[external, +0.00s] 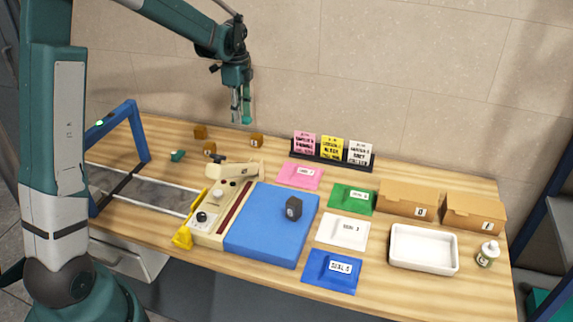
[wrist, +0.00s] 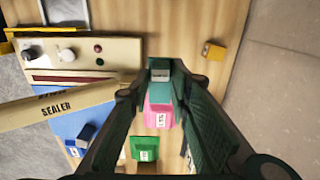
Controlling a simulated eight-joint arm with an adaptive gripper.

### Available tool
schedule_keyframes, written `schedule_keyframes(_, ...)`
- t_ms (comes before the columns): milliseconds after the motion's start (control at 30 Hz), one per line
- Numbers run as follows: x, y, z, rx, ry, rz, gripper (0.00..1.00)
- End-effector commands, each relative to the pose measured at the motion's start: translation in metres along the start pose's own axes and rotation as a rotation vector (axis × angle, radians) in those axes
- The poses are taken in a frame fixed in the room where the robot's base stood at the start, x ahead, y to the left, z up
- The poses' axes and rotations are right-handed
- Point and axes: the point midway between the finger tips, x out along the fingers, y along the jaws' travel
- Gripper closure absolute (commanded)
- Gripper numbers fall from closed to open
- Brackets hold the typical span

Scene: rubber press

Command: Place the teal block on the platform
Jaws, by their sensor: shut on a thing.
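My gripper (external: 241,112) is raised above the back of the table, left of the card rack. In the wrist view its fingers are shut on a teal block (wrist: 160,93) with a pale label, held between the fingertips and partly hidden by them. The blue platform (external: 265,240) lies on the table in front of and below the gripper, beside the sealer; its edge shows in the wrist view (wrist: 66,128). A dark block (external: 293,208) rests on the platform. The held block is clear of the platform.
The sealer's beige arm (external: 235,169) reaches beside the platform's back edge. A small green block (external: 177,155) and several orange blocks (external: 256,141) lie at back left.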

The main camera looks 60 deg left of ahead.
Motion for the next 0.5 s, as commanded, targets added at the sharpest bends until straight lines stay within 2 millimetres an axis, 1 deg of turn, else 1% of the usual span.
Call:
schedule_keyframes(33,-0.001,0.01,-0.015,0.007,0.0,0.0,0.94)
schedule_keyframes(200,-0.001,0.044,-0.058,0.011,0.0,0.0,0.94)
schedule_keyframes(267,-0.001,0.056,-0.071,0.012,0.0,0.0,0.94)
schedule_keyframes(400,0.001,0.086,-0.102,0.016,0.0,0.0,0.94)
schedule_keyframes(500,0.001,0.108,-0.121,0.018,0.0,0.0,0.94)
